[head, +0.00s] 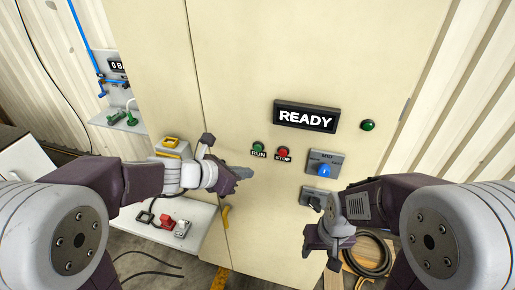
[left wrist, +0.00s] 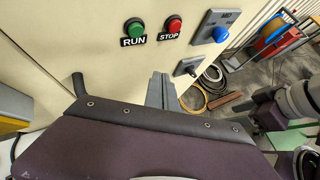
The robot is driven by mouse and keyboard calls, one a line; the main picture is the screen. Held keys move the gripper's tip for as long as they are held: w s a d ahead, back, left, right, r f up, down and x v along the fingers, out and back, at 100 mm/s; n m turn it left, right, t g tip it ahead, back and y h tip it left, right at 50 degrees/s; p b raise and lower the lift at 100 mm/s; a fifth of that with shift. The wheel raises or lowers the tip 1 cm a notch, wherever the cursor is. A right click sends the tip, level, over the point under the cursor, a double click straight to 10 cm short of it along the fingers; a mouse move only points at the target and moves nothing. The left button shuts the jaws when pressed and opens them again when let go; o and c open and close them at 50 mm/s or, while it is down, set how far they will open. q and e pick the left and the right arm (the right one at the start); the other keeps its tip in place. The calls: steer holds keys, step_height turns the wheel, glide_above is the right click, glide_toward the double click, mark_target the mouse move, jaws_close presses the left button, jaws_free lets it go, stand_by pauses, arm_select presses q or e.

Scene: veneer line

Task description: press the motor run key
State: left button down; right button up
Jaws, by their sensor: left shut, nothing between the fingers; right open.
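The green RUN key (head: 259,147) is on the cream cabinet front (head: 240,80), with a RUN label under it. It also shows in the left wrist view (left wrist: 135,28). The red STOP key (head: 283,152) is just right of it. My left gripper (head: 250,172) is shut and empty, a little below the RUN key and apart from it in the picture. In the left wrist view its fingers (left wrist: 161,90) point at the cabinet below the keys. My right gripper (head: 320,250) is open and empty, low in front of the cabinet at the right.
A READY display (head: 305,117) and a green lamp (head: 368,125) are above the keys. A blue selector knob (head: 324,171) is right of STOP, with another switch (head: 315,203) below it. A shelf (head: 200,215) with a red item is at lower left. Coiled hose lies on the floor.

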mark_target(258, 148)
arm_select(q)
steer(key=w+d+p, duration=0.1)
steer(key=w+d, duration=0.1)
steer(key=w, duration=0.4)
steer(key=shift+w+p, duration=0.35)
steer(key=shift+w, duration=0.1)
stand_by(1.6)
steer(key=shift+w+d, duration=0.15)
steer(key=shift+w, duration=0.15)
steer(key=shift+w+d+p, duration=0.1)
steer(key=shift+w+p, duration=0.2)
steer(key=shift+w, duration=0.1)
stand_by(0.8)
steer(key=shift+s, duration=0.15)
steer(key=shift+s+a+b, duration=0.25)
steer(key=shift+s+b, duration=0.15)
steer(key=shift+s, duration=0.25)
steer(key=shift+s, duration=0.1)
